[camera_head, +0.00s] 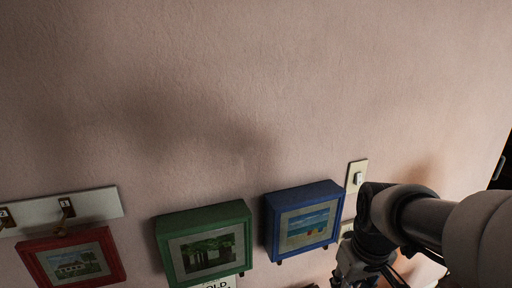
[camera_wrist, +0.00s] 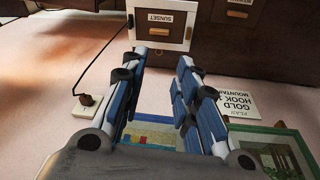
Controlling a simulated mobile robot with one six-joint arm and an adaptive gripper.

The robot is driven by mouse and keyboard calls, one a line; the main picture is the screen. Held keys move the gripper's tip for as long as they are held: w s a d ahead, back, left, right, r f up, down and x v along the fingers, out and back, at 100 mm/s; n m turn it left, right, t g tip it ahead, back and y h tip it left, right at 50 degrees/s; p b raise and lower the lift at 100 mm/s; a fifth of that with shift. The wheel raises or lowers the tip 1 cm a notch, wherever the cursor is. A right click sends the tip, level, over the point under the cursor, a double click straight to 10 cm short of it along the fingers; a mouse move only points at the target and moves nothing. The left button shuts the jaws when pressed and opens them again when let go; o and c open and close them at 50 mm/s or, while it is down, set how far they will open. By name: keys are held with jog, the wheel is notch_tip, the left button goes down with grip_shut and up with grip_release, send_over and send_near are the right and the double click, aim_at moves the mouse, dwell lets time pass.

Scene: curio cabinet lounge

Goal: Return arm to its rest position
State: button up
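My arm comes in from the right in the head view, beside the blue-framed beach picture (camera_head: 303,222). My gripper shows in part at the bottom edge there; its fingertips are out of that frame. In the wrist view my gripper (camera_wrist: 164,68) has its two blue and grey fingers apart, with nothing held between them. Beyond the fingertips is a dark cabinet (camera_wrist: 75,5) with a white-fronted compartment labelled SUNSET (camera_wrist: 159,24). Part of the beach picture (camera_wrist: 150,136) shows behind and between the fingers.
A green-framed picture (camera_head: 205,245) and a red-framed picture (camera_head: 72,262) hang on the pink wall. A hook rail (camera_head: 95,205) is above the red one. A wall switch (camera_head: 357,177) is near my arm. A printed GOLD HOOK card (camera_wrist: 235,98) lies right of my fingers.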

jog(key=s+a+r+m+t, duration=0.1)
jog(key=s+a+r, duration=0.1)
jog(key=s, duration=0.5)
jog(key=s+a+r+m+t, duration=0.1)
jog(key=s+a, duration=0.2)
jog(key=s, duration=0.5)
jog(key=shift+a+r, duration=0.2)
jog(key=shift+r, duration=0.2)
